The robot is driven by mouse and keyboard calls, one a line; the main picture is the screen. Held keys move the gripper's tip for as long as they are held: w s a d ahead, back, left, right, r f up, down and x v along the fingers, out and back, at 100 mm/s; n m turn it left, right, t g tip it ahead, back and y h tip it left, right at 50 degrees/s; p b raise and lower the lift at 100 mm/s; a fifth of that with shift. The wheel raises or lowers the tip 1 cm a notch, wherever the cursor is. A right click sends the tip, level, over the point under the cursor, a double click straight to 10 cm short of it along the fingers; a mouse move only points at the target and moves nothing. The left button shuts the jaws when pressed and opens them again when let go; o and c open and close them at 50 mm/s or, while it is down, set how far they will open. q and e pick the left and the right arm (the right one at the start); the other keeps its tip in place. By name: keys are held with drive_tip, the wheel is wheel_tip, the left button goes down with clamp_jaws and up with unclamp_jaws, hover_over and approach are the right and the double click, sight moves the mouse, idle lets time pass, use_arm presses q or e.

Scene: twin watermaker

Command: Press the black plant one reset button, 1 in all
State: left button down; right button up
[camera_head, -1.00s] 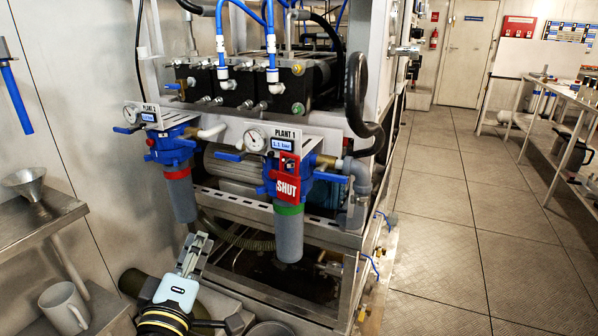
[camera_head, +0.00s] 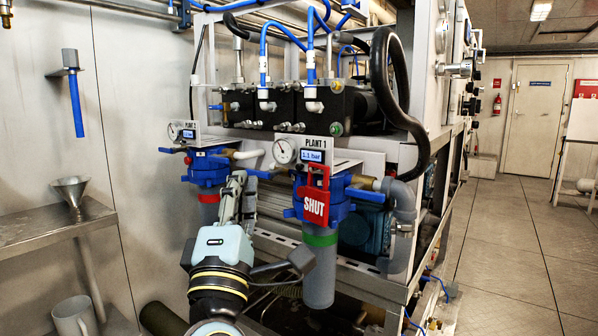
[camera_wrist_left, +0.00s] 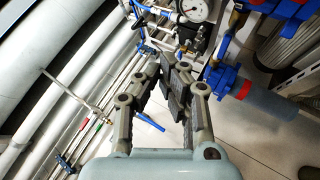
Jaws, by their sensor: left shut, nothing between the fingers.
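The plant 1 filter unit has a blue head (camera_head: 341,195), a green band and a grey bowl (camera_head: 320,275). A red SHUT tag (camera_head: 315,206) hangs over the front of the head. I cannot make out the black reset button; the tag covers part of that front. My left gripper (camera_head: 238,178) points up, left of plant 1 and in front of the gap beside plant 2. Its fingers are shut and empty, as the left wrist view (camera_wrist_left: 176,80) also shows. My right gripper is not in view.
The plant 2 filter (camera_head: 207,173), with a red button (camera_head: 188,160) and red band, stands to the left. A steel shelf (camera_head: 60,232) with a funnel (camera_head: 72,188) is at far left. Grey pipework and a black hose (camera_head: 392,80) are right of plant 1. Open floor lies right.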

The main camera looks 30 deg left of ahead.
use_arm(q)
drive_tip(key=b, duration=0.1)
approach(287, 158)
drive_tip(key=shift+s+a+r+x, duration=0.1)
drive_tip(key=shift+s+x, duration=0.05)
drive_tip(key=shift+x, duration=0.7)
drive_tip(key=shift+s+a+r+x, duration=0.1)
drive_tip(key=shift+s+a+x, duration=0.05)
drive_tip(key=shift+x, duration=0.65)
drive_tip(key=shift+s+a+r+x, duration=0.1)
drive_tip(key=shift+x, duration=0.75)
drive_tip(key=shift+w, duration=0.1)
drive_tip(key=shift+w, duration=0.35)
drive_tip(key=shift+w, duration=0.45)
drive_tip(key=shift+s, duration=0.9)
drive_tip(key=shift+s, duration=0.1)
